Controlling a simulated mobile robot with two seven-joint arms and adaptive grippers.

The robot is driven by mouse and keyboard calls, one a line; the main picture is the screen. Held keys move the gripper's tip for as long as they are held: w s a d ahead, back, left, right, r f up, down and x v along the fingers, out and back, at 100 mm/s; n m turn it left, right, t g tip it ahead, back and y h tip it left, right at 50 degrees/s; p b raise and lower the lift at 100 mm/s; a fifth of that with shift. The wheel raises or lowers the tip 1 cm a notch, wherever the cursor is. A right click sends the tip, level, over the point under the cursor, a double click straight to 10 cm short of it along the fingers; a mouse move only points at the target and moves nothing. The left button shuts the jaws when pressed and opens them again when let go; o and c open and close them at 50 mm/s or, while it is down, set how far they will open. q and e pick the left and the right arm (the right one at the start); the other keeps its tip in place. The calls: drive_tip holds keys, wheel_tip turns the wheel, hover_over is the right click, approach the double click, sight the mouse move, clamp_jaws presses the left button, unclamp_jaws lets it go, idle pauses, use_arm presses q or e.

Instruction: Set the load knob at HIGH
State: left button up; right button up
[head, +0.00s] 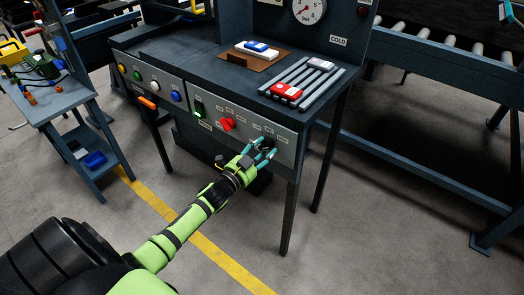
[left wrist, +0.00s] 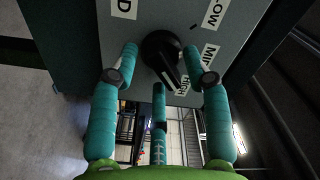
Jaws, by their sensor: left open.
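The black load knob (left wrist: 160,48) shows in the left wrist view on the grey panel (head: 284,151), with LOW (left wrist: 214,12), MID (left wrist: 208,55) and HIGH (left wrist: 182,85) labels around it. Its bar slants down toward the HIGH label. My left gripper (head: 264,149) is open at the right end of the panel in the head view. In the left wrist view its teal fingers (left wrist: 161,62) stand around the knob, one on each side and a third below. I cannot tell whether they touch it. My right gripper is not in view.
Left along the panel are a red knob (head: 227,124), a green switch (head: 199,107) and several coloured buttons. Red (head: 286,91) and grey (head: 320,64) blocks lie on the slatted rack above. A roller conveyor (head: 450,47) stands right; a blue side table (head: 58,103) stands left.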

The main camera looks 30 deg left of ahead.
use_arm(q)
drive_tip(key=shift+s, duration=0.1)
drive_tip(key=s+a, duration=0.1)
drive_tip(key=s, duration=1)
drive_tip(key=shift+s, duration=0.4)
drive_tip(key=shift+f, duration=0.1)
drive_tip(key=s+d+f+n+g+y, duration=0.1)
drive_tip(key=s+f+n+g, duration=0.3)
drive_tip(key=f, duration=0.9)
drive_tip(key=s+d+f+n+g+y, duration=0.15)
drive_tip(key=s+f+g, duration=0.4)
drive_tip(key=f, duration=0.85)
drive_tip(key=s+d+f+n+g, duration=0.1)
drive_tip(key=s+d+f+g, duration=0.1)
drive_tip(key=s+f, duration=0.3)
drive_tip(key=s+d+f+n+g+h, duration=0.1)
drive_tip(key=s+d+f+g, duration=0.2)
drive_tip(key=s, duration=1)
drive_tip(key=s+d+f+n+g, duration=0.1)
drive_tip(key=s+d+f+g, duration=0.1)
drive_tip(key=s+d+f, duration=0.3)
drive_tip(key=s+f, duration=0.3)
drive_tip(key=s, duration=0.2)
drive_tip(key=shift+d+f, duration=0.2)
drive_tip(key=shift+f, duration=0.05)
drive_tip(key=shift+s+g, duration=0.1)
drive_tip(key=shift+g, duration=0.15)
